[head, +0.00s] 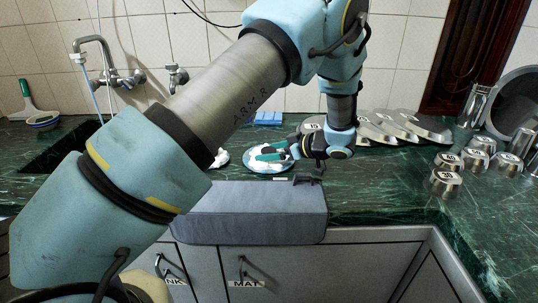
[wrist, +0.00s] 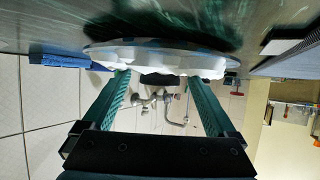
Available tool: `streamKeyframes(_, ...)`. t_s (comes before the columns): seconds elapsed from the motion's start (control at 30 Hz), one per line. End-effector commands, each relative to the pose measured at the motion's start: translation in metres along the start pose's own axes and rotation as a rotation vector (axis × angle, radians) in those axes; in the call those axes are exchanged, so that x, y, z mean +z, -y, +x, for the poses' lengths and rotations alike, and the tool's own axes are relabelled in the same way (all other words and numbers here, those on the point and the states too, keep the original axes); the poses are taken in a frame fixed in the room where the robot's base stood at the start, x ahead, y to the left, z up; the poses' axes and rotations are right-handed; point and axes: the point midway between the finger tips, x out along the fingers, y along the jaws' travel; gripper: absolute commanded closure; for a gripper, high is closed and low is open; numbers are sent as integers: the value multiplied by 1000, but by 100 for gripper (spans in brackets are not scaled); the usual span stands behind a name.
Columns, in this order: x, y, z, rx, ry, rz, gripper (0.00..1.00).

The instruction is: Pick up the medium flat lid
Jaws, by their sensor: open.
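Several flat metal lids (head: 415,127) lie overlapping on the green counter, right of my wrist in the head view. I cannot tell which is the medium one, and my arm partly hides the leftmost. My gripper (head: 268,152) is left of the lids, low over a light-blue plate (head: 268,169) with white pieces on it. In the wrist view, my gripper (wrist: 157,85) has its green fingers wide apart with nothing clearly held between them. Their tips reach the white-topped plate (wrist: 155,46); contact is unclear. That view looks upside down, with the counter at the top.
A grey padded box (head: 255,212) stands at the counter's front edge below my gripper. Several upturned metal cups (head: 445,181) stand at the right. A blue block (head: 268,118) lies behind the plate. A sink (head: 65,147) is at the left. Counter right of the box is clear.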

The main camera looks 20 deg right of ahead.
Motion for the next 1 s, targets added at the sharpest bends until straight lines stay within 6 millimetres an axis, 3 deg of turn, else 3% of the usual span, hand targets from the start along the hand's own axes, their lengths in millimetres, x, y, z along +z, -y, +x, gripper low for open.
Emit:
streamKeyframes(0.1,-1,0,9,0,-1,0,8)
streamKeyframes(0.37,0,0,11,1,0,-1,10)
streamKeyframes(1.0,0,0,11,1,0,-1,82)
